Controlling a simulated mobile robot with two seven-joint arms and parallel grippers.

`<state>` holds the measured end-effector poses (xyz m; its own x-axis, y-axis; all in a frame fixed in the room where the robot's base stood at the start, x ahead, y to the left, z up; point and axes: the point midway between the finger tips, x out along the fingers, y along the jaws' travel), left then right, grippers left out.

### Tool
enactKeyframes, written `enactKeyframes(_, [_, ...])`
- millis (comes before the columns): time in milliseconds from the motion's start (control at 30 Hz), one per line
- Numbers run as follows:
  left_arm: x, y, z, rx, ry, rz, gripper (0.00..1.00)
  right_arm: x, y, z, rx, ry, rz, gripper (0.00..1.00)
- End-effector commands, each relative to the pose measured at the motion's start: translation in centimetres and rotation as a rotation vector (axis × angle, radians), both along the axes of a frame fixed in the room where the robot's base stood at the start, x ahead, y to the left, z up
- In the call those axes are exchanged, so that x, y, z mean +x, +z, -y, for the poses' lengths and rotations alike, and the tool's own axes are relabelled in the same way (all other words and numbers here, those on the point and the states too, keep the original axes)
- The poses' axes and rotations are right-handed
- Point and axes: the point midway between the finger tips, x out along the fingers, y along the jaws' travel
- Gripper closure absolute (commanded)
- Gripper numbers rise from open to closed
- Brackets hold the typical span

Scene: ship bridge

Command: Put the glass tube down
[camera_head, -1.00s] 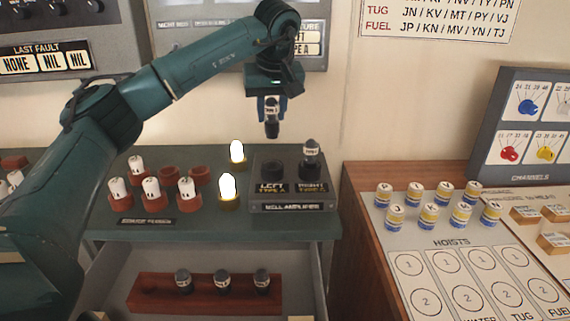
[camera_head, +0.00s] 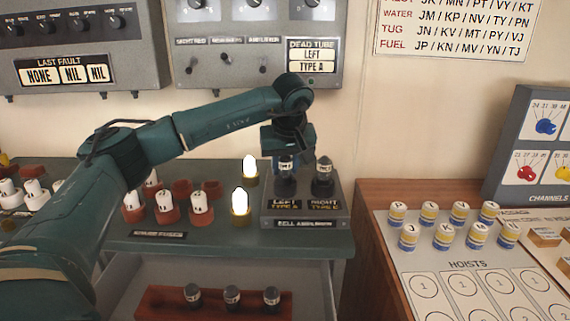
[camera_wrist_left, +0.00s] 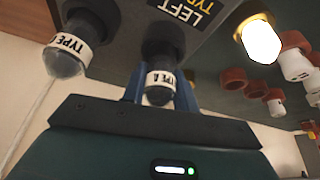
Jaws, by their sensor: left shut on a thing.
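My left gripper (camera_head: 285,165) is shut on a dark glass tube (camera_head: 286,184) with a white label band. The tube stands upright at the left socket of the grey bell amplifier (camera_head: 305,223), about level with the tube beside it. In the left wrist view, the held tube (camera_wrist_left: 160,90), banded TYPE A, is between the two fingers (camera_wrist_left: 160,92), its dark base at the socket. I cannot tell whether it is fully seated. A second tube (camera_head: 322,180) stands in the right socket; it also shows in the left wrist view (camera_wrist_left: 66,58). My right gripper is not in view.
Two lit lamps (camera_head: 240,203) and several white fuses in red holders (camera_head: 166,213) stand left of the amplifier. An open drawer below holds a red rack (camera_head: 165,303) with three tubes. A panel above reads DEAD TUBE LEFT TYPE A (camera_head: 312,58).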

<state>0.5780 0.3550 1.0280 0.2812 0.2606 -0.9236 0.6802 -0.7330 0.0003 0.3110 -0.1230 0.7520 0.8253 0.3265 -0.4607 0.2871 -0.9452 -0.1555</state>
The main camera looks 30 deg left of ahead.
Motion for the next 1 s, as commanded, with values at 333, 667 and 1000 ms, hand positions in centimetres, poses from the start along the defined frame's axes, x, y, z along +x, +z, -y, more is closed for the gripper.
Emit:
enactKeyframes(333, [0.0, -0.5, 0.0, 0.000, 0.000, -0.001, 0.56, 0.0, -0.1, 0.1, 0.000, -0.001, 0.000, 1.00])
enactKeyframes(667, [0.0, -0.3, 0.0, 0.000, 0.000, 0.000, 0.49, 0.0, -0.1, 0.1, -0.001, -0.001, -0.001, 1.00])
enactKeyframes(1000, [-1.2, 4.7, 1.3, 0.000, -0.003, 0.004, 0.49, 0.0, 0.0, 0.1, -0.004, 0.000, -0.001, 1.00])
